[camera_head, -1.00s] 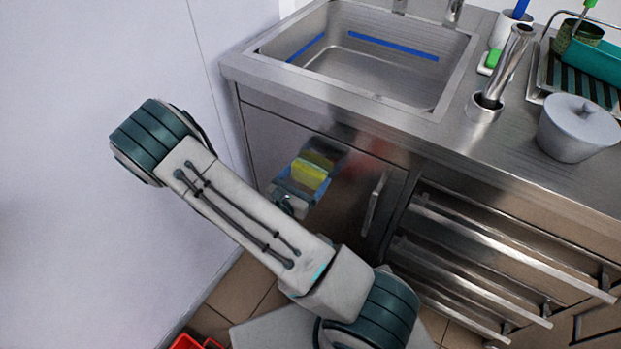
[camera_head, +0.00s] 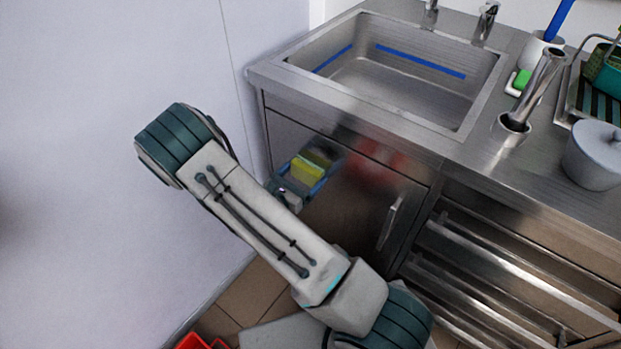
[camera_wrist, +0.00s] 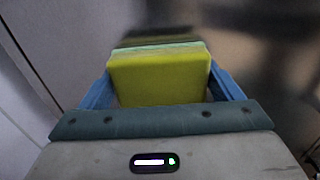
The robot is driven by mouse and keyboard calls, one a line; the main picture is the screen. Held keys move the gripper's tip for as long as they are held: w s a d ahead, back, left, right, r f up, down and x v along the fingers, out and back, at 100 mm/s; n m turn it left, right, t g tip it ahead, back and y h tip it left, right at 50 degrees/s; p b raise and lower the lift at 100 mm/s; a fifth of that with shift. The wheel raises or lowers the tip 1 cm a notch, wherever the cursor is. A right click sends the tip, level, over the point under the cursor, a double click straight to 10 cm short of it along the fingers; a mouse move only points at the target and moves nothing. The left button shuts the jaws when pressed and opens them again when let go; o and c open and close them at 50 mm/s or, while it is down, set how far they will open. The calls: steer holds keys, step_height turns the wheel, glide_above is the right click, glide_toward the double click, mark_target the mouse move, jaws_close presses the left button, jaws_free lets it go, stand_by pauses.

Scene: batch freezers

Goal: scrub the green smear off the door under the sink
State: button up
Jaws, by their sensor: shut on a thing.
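My gripper (camera_head: 304,174) is in front of the steel door (camera_head: 350,205) under the sink, near its upper left part. Its blue fingers are shut on a yellow sponge (camera_head: 306,169) with a pale green far layer. In the wrist view the sponge (camera_wrist: 160,78) fills the space between the fingers, its far face toward the door. A dark reflection shows on the door just beyond it; I cannot tell whether the sponge touches the door. No green smear can be made out; the sponge and gripper hide part of the door.
The sink (camera_head: 400,85) is above the door. The door's bar handle (camera_head: 389,222) is at its right, with steel rails (camera_head: 510,275) further right. A pale wall (camera_head: 90,90) stands close on the left. A red object (camera_head: 200,342) lies on the floor.

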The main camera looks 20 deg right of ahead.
stand_by(0.3)
steer(key=shift+v, duration=2.95)
steer(key=shift+a, duration=0.1)
steer(key=v, duration=0.3)
steer(key=shift+f+p, duration=0.15)
steer(key=shift+p, duration=0.2)
